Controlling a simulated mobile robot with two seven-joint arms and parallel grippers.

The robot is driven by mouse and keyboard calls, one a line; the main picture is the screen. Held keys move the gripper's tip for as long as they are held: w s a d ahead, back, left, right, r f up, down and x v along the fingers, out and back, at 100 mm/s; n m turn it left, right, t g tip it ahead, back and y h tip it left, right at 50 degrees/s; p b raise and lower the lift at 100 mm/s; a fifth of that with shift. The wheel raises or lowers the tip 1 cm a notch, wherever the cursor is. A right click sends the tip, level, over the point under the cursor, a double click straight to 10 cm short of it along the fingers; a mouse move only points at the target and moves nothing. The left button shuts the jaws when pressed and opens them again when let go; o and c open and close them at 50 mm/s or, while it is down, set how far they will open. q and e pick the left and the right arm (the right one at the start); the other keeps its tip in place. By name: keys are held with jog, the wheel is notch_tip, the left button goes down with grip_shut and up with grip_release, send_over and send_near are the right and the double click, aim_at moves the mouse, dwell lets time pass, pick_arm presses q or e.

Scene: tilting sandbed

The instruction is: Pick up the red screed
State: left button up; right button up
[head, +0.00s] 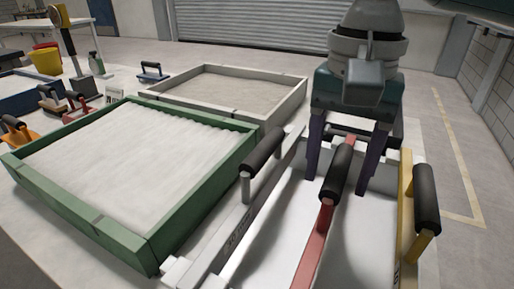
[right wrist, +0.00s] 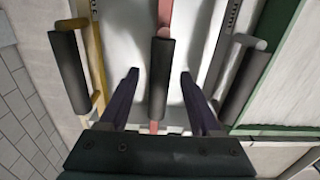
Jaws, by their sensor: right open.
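The red screed (head: 313,248) is a long red bar with a black handle, lying on the white surface in the head view. In the right wrist view its black handle (right wrist: 162,79) stands in the middle of the picture, between my two fingers. My right gripper (head: 337,184) is open, with one dark finger on each side of the handle in the head view. In the right wrist view the open fingers (right wrist: 160,82) show a gap to the handle on both sides. My left gripper is not in view.
A yellow screed (head: 405,190) lies close on the right and a whitish screed (head: 232,236) close on the left, both with black handles. A green-framed sandbed (head: 205,199) is further left, and a pale-framed one (head: 290,101) behind. Several tools and a yellow bucket (head: 46,61) are at far left.

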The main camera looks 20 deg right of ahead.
notch_tip(320, 180, down, 4)
jog(key=shift+r+b, duration=0.15)
jog(key=shift+b, duration=0.2)
grip_shut()
jog(key=shift+r, duration=0.1)
dwell(0.4)
